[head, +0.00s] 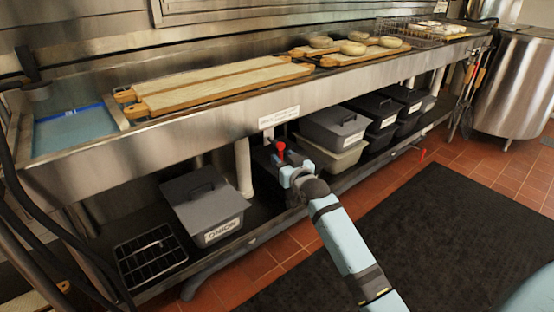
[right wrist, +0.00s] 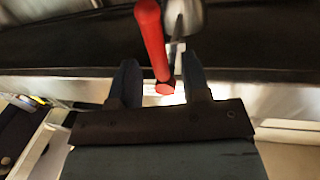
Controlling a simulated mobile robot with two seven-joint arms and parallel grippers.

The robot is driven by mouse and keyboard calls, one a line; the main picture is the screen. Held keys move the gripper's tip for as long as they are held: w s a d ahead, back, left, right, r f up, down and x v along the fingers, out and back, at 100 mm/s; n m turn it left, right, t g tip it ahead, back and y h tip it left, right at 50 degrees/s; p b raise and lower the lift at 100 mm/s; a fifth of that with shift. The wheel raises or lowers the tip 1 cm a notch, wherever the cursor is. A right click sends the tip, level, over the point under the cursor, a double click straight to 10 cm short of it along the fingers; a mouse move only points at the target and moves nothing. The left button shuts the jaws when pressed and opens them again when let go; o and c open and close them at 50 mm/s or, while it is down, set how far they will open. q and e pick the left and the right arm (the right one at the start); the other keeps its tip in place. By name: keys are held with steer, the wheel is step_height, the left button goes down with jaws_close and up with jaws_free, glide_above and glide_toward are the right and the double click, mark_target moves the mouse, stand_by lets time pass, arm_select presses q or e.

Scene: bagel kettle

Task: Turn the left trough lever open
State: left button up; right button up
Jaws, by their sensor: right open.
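The left trough lever is a red handle (head: 280,150) below the front of the steel trough, near the white label. In the right wrist view the red lever (right wrist: 152,40) comes down from the top, and its lower end lies between my right gripper's (right wrist: 163,88) two dark fingertips. The fingers are apart, with gaps visible on both sides of the lever. In the head view my right gripper (head: 284,168) is right at the lever, partly hidden by its own wrist. My left gripper is not in view.
A steel trough (head: 210,120) runs above the lever, with wooden boards (head: 215,85) on it. Below, an ONION bin (head: 205,205) and a grey lidded bin (head: 332,128) flank the lever. Another red lever (head: 422,154) is farther right. A black mat (head: 440,235) covers the floor.

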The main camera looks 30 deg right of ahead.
mark_target(282, 157)
steer(key=shift+w+d+b, duration=0.2)
steer(key=shift+w+b, duration=0.35)
steer(key=shift+w, duration=1.5)
jaws_close()
